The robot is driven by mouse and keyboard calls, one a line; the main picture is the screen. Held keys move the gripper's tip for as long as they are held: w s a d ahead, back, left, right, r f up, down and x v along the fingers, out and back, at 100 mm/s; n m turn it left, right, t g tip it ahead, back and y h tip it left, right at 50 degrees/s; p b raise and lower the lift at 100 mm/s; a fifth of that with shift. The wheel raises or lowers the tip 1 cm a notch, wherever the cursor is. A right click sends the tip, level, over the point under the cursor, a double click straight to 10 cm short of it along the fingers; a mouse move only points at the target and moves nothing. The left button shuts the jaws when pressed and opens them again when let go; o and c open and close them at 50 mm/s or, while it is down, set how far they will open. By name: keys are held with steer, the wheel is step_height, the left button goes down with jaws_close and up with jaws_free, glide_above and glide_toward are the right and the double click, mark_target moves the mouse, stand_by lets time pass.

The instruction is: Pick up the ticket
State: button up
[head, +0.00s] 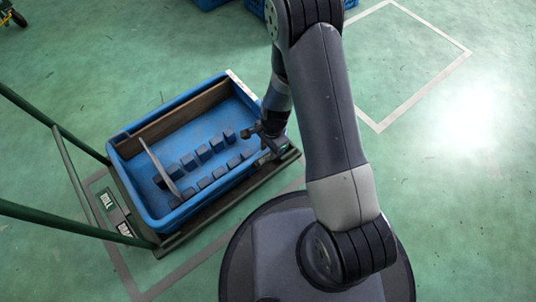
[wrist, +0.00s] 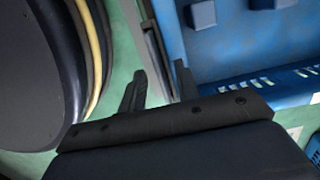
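A narrow whitish strip (head: 243,85) lies along the far right rim of the blue crate (head: 205,204); it may be the ticket, but it is too small to tell. My gripper (head: 273,143) is at the crate's right end, near the rim, apart from that strip. In the wrist view my gripper (wrist: 159,90) has its two dark fingers spread, with nothing between them. The crate's blue wall and floor (wrist: 230,45) show beyond the fingers. No ticket can be made out clearly in the wrist view.
Inside the crate stand a thin pale panel (head: 160,167) and several dark blue blocks (head: 203,153). The crate sits on a dark cart with green handle rails (head: 75,180) and small lettered plates (head: 107,200). Green floor is open to the right.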

jaws_close()
steer(key=shift+r, duration=0.1)
stand_by(0.3)
